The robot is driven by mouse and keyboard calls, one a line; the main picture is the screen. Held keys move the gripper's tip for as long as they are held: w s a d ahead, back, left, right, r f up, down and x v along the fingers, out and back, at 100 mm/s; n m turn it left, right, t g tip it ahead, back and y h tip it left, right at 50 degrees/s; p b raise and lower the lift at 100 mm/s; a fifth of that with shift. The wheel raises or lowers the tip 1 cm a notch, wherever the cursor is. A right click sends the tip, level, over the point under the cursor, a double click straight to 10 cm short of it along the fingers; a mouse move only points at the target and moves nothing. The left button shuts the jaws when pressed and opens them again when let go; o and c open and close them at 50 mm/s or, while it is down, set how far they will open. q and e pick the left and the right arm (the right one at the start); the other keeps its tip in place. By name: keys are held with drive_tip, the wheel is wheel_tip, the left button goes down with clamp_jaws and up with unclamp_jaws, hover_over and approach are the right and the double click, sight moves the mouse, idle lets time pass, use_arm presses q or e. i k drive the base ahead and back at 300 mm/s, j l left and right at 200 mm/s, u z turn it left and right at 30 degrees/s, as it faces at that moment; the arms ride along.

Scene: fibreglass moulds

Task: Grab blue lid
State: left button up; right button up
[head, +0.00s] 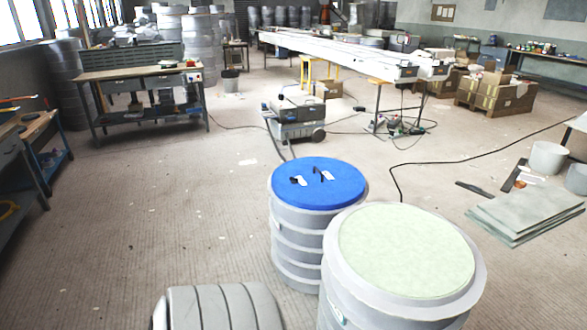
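A round blue lid (340,188) lies flat on top of a grey ribbed barrel (292,236) in the middle of the head view. A few small dark and white items, perhaps a handle and labels, sit on the lid's top. Neither of my grippers shows in this view, and nothing touches the lid from above.
A wider grey drum with a pale green top (408,252) stands right in front of the barrel, at its right. A ribbed grey drum (222,308) lies at the bottom. A black cable (455,157) crosses the floor, and flat sheets (525,212) lie at right. Left floor is mostly clear.

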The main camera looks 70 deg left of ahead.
sight(324, 185)
drive_tip(key=u, duration=2.05)
drive_tip(key=i+j+z, duration=0.1)
drive_tip(key=z, duration=0.35)
drive_tip(key=i+j+z, duration=0.1)
drive_tip(key=z, duration=0.35)
drive_tip(key=i+j+z, duration=0.15)
drive_tip(key=j, duration=0.25)
drive_tip(key=i+j+z, duration=0.2)
drive_tip(key=j, duration=0.2)
drive_tip(key=i+j+z, duration=0.15)
drive_tip(key=j, duration=0.3)
drive_tip(key=i+j+z, duration=0.2)
drive_tip(key=j, duration=0.25)
drive_tip(key=j+z, duration=0.15)
drive_tip(key=j, duration=0.3)
